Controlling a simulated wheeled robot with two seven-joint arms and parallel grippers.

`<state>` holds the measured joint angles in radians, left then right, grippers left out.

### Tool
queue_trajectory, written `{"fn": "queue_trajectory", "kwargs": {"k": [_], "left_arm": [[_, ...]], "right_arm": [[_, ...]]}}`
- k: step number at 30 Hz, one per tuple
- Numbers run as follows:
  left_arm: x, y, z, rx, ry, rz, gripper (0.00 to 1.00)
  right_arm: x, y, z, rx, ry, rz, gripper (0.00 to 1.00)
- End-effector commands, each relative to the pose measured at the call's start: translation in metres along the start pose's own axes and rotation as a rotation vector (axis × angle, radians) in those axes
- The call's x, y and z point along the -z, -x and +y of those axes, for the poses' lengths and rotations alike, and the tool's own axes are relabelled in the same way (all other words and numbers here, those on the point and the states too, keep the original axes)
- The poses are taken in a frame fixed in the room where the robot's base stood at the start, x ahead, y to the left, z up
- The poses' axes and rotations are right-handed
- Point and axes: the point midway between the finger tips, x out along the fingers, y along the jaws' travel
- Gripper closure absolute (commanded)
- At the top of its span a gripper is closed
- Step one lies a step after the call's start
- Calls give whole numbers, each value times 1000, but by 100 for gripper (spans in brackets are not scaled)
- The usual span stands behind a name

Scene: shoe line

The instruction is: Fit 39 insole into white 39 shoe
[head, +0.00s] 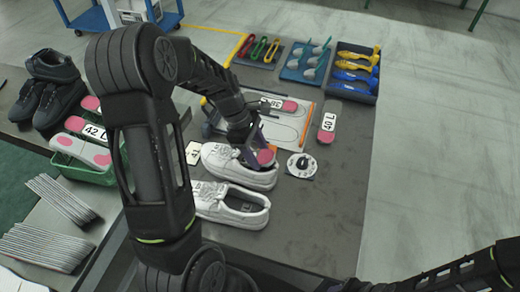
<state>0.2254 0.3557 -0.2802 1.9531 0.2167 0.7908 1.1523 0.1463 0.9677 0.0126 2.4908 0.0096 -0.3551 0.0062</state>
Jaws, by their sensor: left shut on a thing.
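Two white shoes lie side by side on the dark table. The upper white shoe (222,160) is under my left gripper (257,148), and the lower one (225,204) lies in front with its opening clear. My left gripper is shut on an insole, whose pink end (265,157) shows at the upper shoe's opening. The rest of this insole is hidden by the gripper and the shoe, and its size label cannot be read. I cannot tell how deep it sits. My right arm shows at the lower right, but its gripper is out of view.
A 40 L insole (328,122) lies right of a board (287,135) bearing another insole. A round dial-like item (301,165) lies right of the shoes. Tool trays (347,87) stand at the back. Black shoes (45,88) and a green basket (83,174) with insoles are left.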

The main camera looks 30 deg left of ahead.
Motion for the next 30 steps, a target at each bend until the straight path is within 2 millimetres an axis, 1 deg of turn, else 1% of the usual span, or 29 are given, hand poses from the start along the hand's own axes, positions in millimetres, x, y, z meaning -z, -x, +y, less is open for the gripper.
{"fn": "queue_trajectory", "kwargs": {"k": [5,6,13,14,21,23,30], "left_arm": [[2,-6,-1,2,-1,23,99],[2,-7,-1,2,-1,25,100],[3,-9,-2,5,0,26,100],[3,-9,-2,5,0,26,45],[3,-9,-2,4,0,25,25],[3,-8,-2,4,1,25,21],[2,-8,-2,4,0,24,21]], "right_arm": [[0,1,0,-1,-1,-1,64],[0,1,0,-1,-1,-1,64],[0,1,0,-1,-1,-1,64],[0,0,0,-1,-1,-1,64],[0,1,0,-1,-1,-1,64],[0,1,0,-1,-1,-1,64],[0,1,0,-1,-1,-1,64]]}}
